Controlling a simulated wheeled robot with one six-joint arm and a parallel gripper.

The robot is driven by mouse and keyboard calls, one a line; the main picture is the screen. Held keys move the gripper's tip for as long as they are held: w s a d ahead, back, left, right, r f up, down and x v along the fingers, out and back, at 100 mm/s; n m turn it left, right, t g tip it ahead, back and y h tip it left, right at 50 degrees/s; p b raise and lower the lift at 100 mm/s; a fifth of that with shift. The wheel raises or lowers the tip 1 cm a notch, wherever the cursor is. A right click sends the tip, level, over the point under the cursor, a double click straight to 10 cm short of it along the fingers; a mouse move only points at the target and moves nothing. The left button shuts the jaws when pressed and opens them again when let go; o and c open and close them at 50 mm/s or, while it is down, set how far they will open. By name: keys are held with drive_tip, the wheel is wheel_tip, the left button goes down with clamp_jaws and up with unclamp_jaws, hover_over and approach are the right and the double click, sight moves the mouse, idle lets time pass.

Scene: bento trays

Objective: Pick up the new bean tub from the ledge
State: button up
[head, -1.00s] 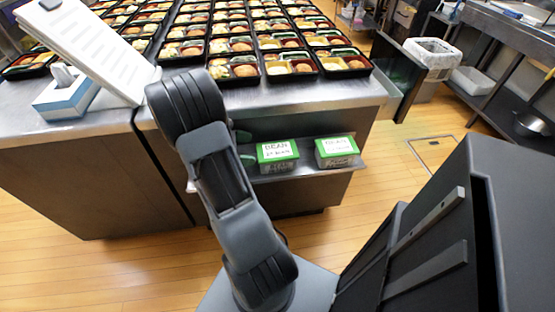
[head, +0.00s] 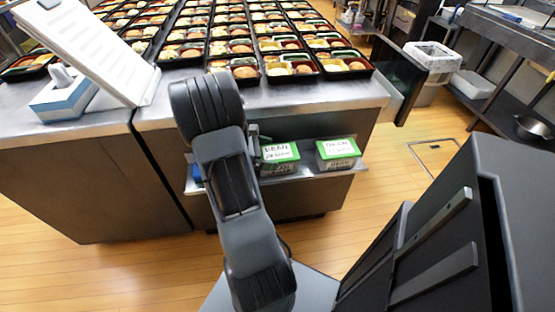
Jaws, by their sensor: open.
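Two tubs with green lids and white labels stand side by side on the ledge (head: 315,172) under the counter front. The left tub (head: 280,168) has a label that reads BEAN. The right tub (head: 338,160) has a similar label, too blurred to read surely. My gripper (head: 256,142) shows only in part past the right side of my arm, close to the left tub's left side. It is open, and nothing shows between its fingers. Most of it is hidden behind my arm, and I cannot tell whether it touches the tub.
A small blue thing (head: 197,173) shows at the ledge's left end, partly behind my arm. Rows of filled bento trays (head: 292,70) cover the counter (head: 330,95) above the ledge. A white panel (head: 95,55) and a blue-white box (head: 65,95) stand at left. Floor before the ledge is clear.

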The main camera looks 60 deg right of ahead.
drive_tip(key=shift+c, duration=0.5)
drive_tip(key=c, duration=0.7)
drive_tip(key=shift+r, duration=0.1)
